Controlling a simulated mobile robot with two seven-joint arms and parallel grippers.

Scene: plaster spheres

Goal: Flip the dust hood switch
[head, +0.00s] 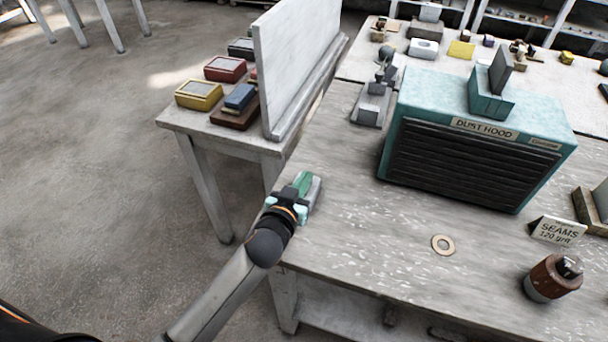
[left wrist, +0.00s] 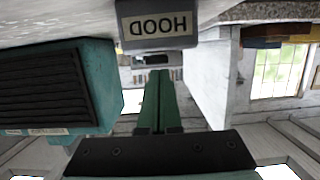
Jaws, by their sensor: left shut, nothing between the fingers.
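The dust hood (head: 470,155) is a teal box with a black slatted front and a "DUST HOOD" label, on the right of the bench in the head view. To its left stands a small grey device (head: 372,103) with an upright part on top. In the left wrist view, which is upside down, a grey box labelled "HOOD" (left wrist: 157,25) is ahead of the fingertips, and the teal dust hood (left wrist: 60,85) is at left. My left gripper (head: 306,182) is shut and empty over the bench's left edge, apart from the device. My right gripper is out of view.
A ring (head: 443,244), a "SEAMS" sign (head: 558,231) and a brown-and-grey pot (head: 552,278) are at right. The bench between gripper and device is clear.

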